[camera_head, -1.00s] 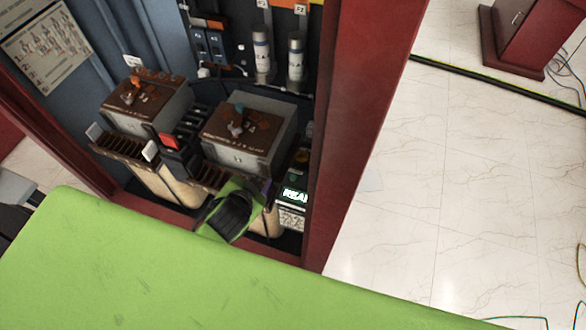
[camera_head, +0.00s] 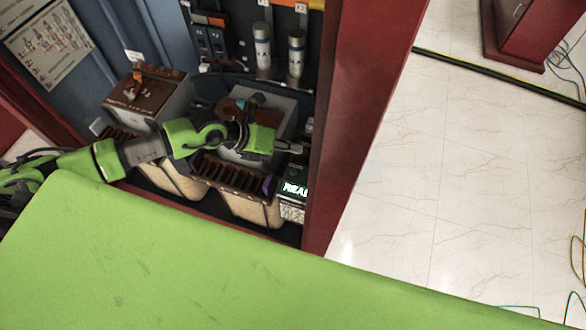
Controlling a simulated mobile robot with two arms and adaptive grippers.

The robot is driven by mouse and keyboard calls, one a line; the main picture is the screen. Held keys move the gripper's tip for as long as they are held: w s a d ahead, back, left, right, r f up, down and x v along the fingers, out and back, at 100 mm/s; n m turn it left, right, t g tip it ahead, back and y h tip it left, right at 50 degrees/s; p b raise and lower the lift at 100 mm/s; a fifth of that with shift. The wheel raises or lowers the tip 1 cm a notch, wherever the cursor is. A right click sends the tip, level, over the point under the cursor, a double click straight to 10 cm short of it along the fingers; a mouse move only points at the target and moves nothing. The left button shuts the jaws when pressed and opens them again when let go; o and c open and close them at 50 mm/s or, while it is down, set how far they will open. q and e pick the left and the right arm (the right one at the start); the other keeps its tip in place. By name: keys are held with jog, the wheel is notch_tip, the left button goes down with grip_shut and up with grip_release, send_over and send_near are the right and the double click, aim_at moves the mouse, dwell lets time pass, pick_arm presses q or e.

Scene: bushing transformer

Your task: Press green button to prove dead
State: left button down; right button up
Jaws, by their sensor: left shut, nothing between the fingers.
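The device with a lit display reading "REA…" (camera_head: 295,188) stands inside the cabinet, low beside its right red frame. My left arm comes in from the left across the cabinet front. My left gripper (camera_head: 286,147) is shut and empty, with its tips just above the upper part of this device, close to the right frame. I cannot tell whether it touches the device. I cannot make out the green button; the gripper may cover it. My right gripper is not in view.
Two brown-topped transformer units (camera_head: 150,92) stand in the cabinet, the right one partly behind my arm. The red cabinet frame (camera_head: 362,100) is close to the gripper's right. White cylinders (camera_head: 296,58) are above. A pale tiled floor (camera_head: 460,180) lies open to the right.

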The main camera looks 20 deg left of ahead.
pick_arm(q)
jog(key=shift+a+f, duration=0.2)
jog(key=shift+a, duration=0.2)
jog(key=shift+f, duration=0.15)
jog(key=b, duration=0.7)
send_over(291, 171)
notch_tip(291, 171, down, 7)
jog(key=shift+s+f, duration=0.1)
jog(key=shift+f, duration=0.1)
jog(key=shift+f+b, duration=0.4)
jog(key=shift+f, duration=0.15)
jog(key=shift+f, duration=0.15)
jog(key=shift+f, duration=0.25)
dwell(0.4)
